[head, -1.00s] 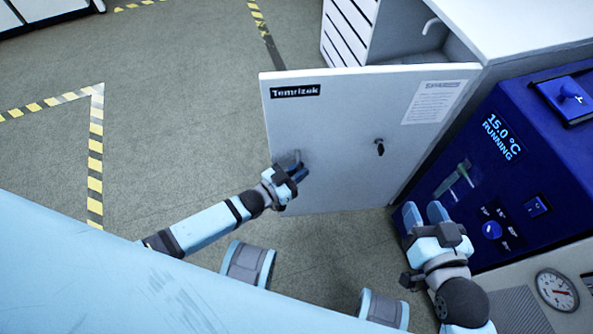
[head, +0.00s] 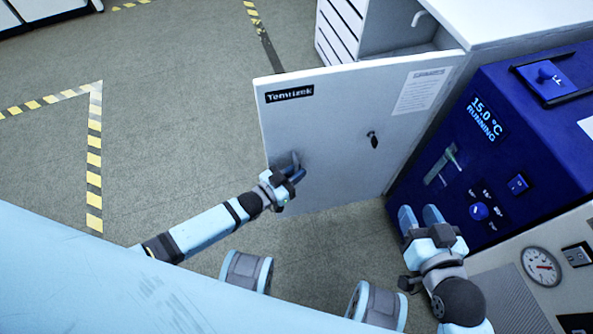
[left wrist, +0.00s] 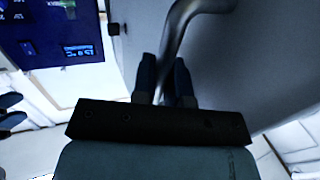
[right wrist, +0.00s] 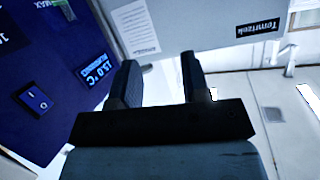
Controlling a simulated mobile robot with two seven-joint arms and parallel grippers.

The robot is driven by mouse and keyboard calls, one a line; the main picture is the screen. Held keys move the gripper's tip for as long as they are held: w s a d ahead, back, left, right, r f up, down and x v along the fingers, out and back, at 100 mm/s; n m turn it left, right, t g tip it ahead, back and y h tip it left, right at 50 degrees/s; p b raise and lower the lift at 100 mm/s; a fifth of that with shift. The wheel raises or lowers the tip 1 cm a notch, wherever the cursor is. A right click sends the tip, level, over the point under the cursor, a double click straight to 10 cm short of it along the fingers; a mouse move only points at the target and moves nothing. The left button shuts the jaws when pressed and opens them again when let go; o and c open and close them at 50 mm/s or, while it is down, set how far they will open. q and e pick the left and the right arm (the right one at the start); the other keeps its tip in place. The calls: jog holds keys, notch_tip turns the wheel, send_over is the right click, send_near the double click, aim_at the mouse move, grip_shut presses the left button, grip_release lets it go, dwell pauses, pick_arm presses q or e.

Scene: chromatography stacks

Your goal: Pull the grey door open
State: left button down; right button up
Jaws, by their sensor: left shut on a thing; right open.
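The grey door (head: 335,125) stands swung out from its cabinet, with a black name label at its upper left, a paper notice at its upper right and a dark lock in the middle. My left gripper (head: 290,172) is at the door's lower left. In the left wrist view its fingers are shut on the curved metal door handle (left wrist: 180,35). My right gripper (head: 421,216) is open and empty, in front of the blue unit and right of the door. The door also shows in the right wrist view (right wrist: 190,30), beyond the open fingers.
A blue unit (head: 500,145) with a lit display stands right of the door. A panel with a round gauge (head: 541,266) is at the lower right. The cabinet interior (head: 395,30) shows behind the door. Floor left of the door is clear, with striped tape (head: 95,160).

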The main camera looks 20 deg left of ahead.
pick_arm(q)
jog(key=shift+a, duration=0.1)
pick_arm(e)
jog(key=shift+w+r, duration=0.1)
jog(key=shift+r, duration=0.1)
pick_arm(q)
jog(key=c, duration=1.4)
grip_release()
jog(key=shift+c, duration=0.2)
jog(key=shift+s+a, duration=0.1)
jog(key=shift+s, duration=0.05)
jog(key=p+v, duration=0.2)
jog(key=v, duration=1.1)
jog(key=shift+s, duration=0.25)
pick_arm(e)
jog(key=shift+s+d+f+g+h, duration=0.2)
jog(key=shift+s+d+f+g, duration=0.1)
jog(key=shift+f, duration=0.2)
jog(key=shift+s+d+f+g+h, duration=0.2)
jog(key=shift+s+d+f+g, duration=0.1)
jog(key=shift+f, duration=0.25)
jog(key=shift+s+d+f+g+h, duration=0.2)
jog(key=shift+d+f+g, duration=0.1)
jog(key=shift+f, duration=0.2)
pick_arm(q)
jog(key=shift+a, duration=0.15)
